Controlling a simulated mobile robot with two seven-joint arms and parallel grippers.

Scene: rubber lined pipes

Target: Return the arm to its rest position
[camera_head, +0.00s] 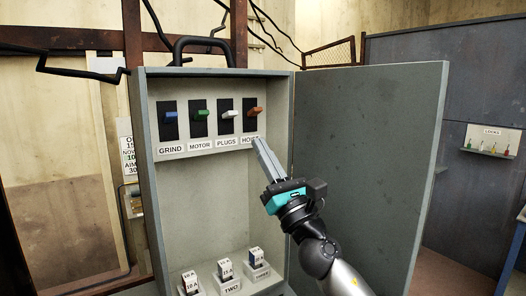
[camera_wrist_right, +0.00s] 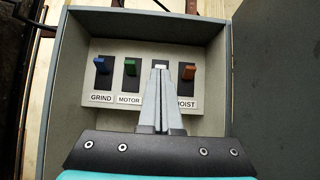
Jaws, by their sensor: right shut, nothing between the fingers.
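My right gripper (camera_head: 262,147) is shut and empty, in front of the open grey cabinet (camera_head: 139,150), with its tips just below the HOIST label. In the right wrist view its fingers (camera_wrist_right: 160,80) are together and cover the PLUGS label and part of that switch. A row of switches sits on the upper panel: blue GRIND (camera_head: 170,117), green MOTOR (camera_head: 201,114), white PLUGS (camera_head: 228,113) and orange HOIST (camera_head: 254,111). I cannot tell whether the fingertips touch the panel. My left gripper is not in view.
The cabinet door (camera_head: 368,150) stands open on the right, close to my right arm. Labelled blocks, including TWO (camera_head: 226,271) and THREE (camera_head: 256,259), stand on the cabinet floor. Dark cables hang above. A LOCKS board (camera_head: 492,140) is on the far right wall.

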